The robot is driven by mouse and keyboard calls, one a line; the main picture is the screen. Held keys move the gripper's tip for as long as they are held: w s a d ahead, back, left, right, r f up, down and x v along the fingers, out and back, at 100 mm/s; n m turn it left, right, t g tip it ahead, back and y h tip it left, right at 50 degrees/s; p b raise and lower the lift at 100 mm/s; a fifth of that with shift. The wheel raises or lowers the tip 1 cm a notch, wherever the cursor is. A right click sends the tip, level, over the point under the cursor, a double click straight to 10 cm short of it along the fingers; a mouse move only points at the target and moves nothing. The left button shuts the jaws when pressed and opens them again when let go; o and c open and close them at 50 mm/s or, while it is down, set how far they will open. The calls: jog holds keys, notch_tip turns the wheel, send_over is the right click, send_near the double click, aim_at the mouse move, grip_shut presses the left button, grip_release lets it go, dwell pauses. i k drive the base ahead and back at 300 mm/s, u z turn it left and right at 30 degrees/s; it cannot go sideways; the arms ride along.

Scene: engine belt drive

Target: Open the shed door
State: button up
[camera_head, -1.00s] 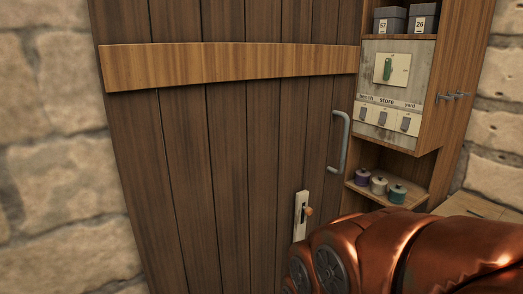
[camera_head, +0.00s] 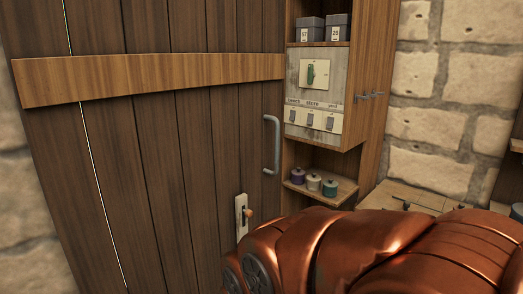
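The shed door (camera_head: 150,150) is made of dark vertical planks with a lighter wooden crossbar (camera_head: 150,77). It looks closed; a thin bright line shows between planks at its left side. A grey pull handle (camera_head: 276,145) is on its right side. Below it is a pale latch plate (camera_head: 241,216) with a small orange-brown knob (camera_head: 248,212). My copper-coloured arm fills the lower right, just right of and below the latch plate. My gripper is not in view, and I cannot tell whether it touches anything.
Right of the door stands a wooden cabinet (camera_head: 368,90) with a switch panel (camera_head: 314,95), grey boxes (camera_head: 338,28) and hooks (camera_head: 370,95). Its lower shelf (camera_head: 345,190) holds several spools. A stone wall (camera_head: 432,130) and a wooden surface (camera_head: 410,196) are farther right.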

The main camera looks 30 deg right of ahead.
aim_at(181, 100)
jog(key=k, duration=1.2)
jog(key=z, duration=0.75)
jog(key=i, duration=2.05)
jog(key=u, duration=0.7)
